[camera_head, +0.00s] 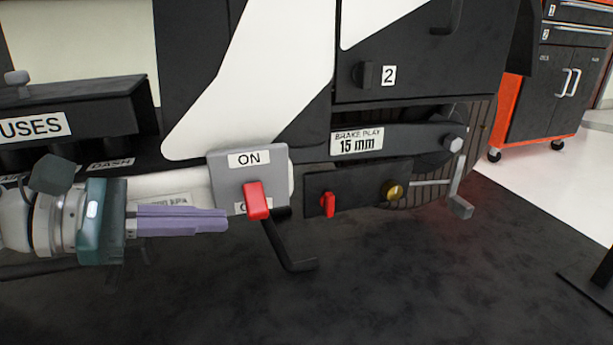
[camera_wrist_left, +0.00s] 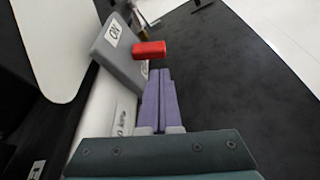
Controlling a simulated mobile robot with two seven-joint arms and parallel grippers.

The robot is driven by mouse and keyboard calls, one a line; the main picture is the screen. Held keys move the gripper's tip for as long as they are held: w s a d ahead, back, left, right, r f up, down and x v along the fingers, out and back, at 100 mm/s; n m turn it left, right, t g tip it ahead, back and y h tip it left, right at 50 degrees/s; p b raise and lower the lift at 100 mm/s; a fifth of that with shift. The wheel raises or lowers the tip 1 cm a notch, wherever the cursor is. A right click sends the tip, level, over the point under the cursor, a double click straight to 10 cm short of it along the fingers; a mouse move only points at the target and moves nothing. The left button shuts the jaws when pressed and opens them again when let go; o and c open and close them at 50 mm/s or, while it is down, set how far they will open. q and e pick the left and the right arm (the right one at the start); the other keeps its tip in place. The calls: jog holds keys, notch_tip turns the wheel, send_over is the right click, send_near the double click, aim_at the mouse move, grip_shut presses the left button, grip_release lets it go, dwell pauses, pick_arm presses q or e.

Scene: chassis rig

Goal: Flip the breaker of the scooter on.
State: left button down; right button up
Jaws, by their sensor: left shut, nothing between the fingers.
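The breaker is a grey box (camera_head: 222,180) on the side of the black and white scooter (camera_head: 290,70), with an ON label above and a partly covered label below. Its red lever (camera_head: 256,200) hangs down toward the lower label. The lever also shows in the left wrist view (camera_wrist_left: 150,49), above the fingertips. My left gripper (camera_head: 226,221) is shut and empty, with its purple fingers pointing right. My right gripper is not in view.
Right of the breaker are a small red knob (camera_head: 328,205), a brass knob (camera_head: 392,190) and a pedal (camera_head: 460,206). A black bent bar (camera_head: 290,258) juts out below. A fuse box (camera_head: 80,108) is above my left arm. A red tool cabinet (camera_head: 556,80) stands far right.

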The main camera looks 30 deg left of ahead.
aim_at(255, 201)
pick_arm(q)
jog(key=b+x, duration=0.1)
jog(key=x, duration=0.3)
jog(key=shift+w+d, duration=0.1)
jog(key=shift+w, duration=0.1)
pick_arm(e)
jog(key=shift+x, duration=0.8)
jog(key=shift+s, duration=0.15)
